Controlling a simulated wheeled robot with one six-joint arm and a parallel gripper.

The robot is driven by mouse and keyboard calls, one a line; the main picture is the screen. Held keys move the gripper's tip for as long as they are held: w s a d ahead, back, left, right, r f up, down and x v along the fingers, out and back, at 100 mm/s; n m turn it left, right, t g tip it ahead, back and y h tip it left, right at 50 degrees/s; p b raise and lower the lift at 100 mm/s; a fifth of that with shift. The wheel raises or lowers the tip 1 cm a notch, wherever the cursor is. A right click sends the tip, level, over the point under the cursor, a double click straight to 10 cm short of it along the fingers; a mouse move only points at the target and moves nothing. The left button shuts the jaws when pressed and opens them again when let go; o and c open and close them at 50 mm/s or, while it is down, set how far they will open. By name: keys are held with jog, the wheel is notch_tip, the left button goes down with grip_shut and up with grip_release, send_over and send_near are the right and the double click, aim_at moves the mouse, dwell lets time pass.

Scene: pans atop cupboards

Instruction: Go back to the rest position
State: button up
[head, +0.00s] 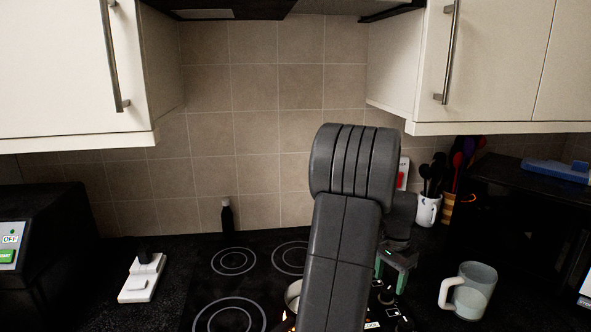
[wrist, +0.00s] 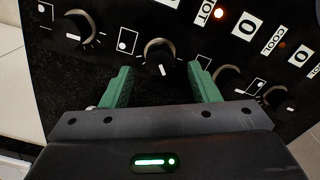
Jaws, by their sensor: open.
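My gripper (head: 393,272) shows in the head view at the right of my dark grey arm, low over the right side of the black hob. In the wrist view my gripper (wrist: 160,77) has its two green fingers wide apart, with nothing held between them. Beyond the fingers is a black control panel (wrist: 110,70) with several knobs. One knob (wrist: 160,55) appears between the fingertips; I cannot tell whether they touch it. My arm hides part of the hob.
A black hob (head: 262,285) with ringed plates fills the counter's middle. A pale round rim (head: 293,294) is partly hidden by my arm. A glass mug (head: 473,290) stands right, utensil pots behind. Cupboards (head: 75,75) (head: 490,70) hang on both sides above.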

aim_at(388, 290)
notch_tip(388, 290, down, 4)
jog(key=shift+f, duration=0.2)
jog(key=shift+r, duration=0.1)
dwell(0.3)
